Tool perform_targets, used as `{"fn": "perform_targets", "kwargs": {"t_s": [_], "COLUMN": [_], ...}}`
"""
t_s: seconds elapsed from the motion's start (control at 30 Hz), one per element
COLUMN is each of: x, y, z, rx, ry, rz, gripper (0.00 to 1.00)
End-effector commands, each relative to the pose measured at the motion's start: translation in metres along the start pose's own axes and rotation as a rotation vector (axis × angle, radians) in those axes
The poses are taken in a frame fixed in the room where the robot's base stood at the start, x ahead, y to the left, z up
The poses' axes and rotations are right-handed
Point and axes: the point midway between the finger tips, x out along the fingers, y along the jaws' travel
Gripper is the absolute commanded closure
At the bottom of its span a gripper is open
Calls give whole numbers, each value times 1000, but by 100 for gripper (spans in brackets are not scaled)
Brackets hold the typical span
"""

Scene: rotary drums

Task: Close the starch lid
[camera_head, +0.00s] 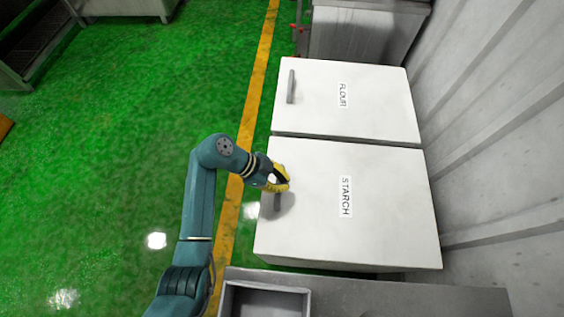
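The starch lid (390,205) is a flat white panel marked STARCH, lying level on its bin with no gap that I can see. Its grey bar handle (277,202) is near the left edge. My gripper (281,181), with yellow parts, is over the left edge of the lid at the upper end of the handle. The gripper hides that end of the handle. I cannot tell whether the fingers touch the handle or are open or shut.
A white lid marked FLOUR (375,100) with its own handle (291,86) lies flat just beyond the starch lid. A grey wall (490,150) runs along the right. A metal tray (262,287) is at the bottom. Green floor (110,130) on the left is open, with a yellow line (256,85).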

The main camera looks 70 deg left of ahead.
Motion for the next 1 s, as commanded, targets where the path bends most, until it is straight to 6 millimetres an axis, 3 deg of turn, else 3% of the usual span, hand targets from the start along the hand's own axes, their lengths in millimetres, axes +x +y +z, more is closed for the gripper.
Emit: {"fn": "perform_targets", "kwargs": {"t_s": [0.13,0.4,0.5,0.67,1.0], "x": [-14,-82,-99,-110,-110], "y": [0,-2,-2,-1,-2], "z": [-43,-40,-40,-40,-40], "rx": [14,11,12,14,15], "ry": [6,8,9,9,9], "rz": [-1,-8,-8,-5,-6], "gripper": [100,100,100,100,100]}}
